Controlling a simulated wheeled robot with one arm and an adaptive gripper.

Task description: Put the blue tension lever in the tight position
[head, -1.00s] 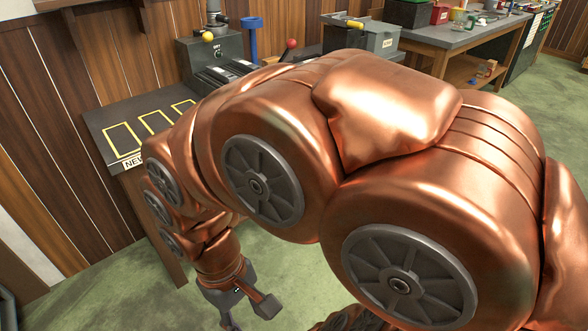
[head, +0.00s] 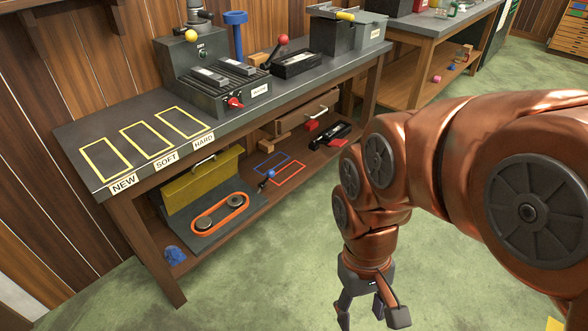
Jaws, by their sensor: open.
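The blue tension lever (head: 269,174) is a small blue-knobbed lever on the lower shelf. It stands beside a blue outline (head: 272,160) and a red outline (head: 289,172) marked on that shelf. Left of it an orange belt (head: 221,213) runs around two dark pulleys on a grey plate. My gripper (head: 371,312) is open and empty, pointing down over the green floor. It is in front of the bench and right of the lever, well apart from it. Which setting each outline stands for cannot be read.
The bench top (head: 108,135) bears yellow outlines labelled NEW, SOFT and HARD, plus a grey machine (head: 215,82) with a red knob. A black tool (head: 327,136) lies on the shelf. Floor before the bench is clear.

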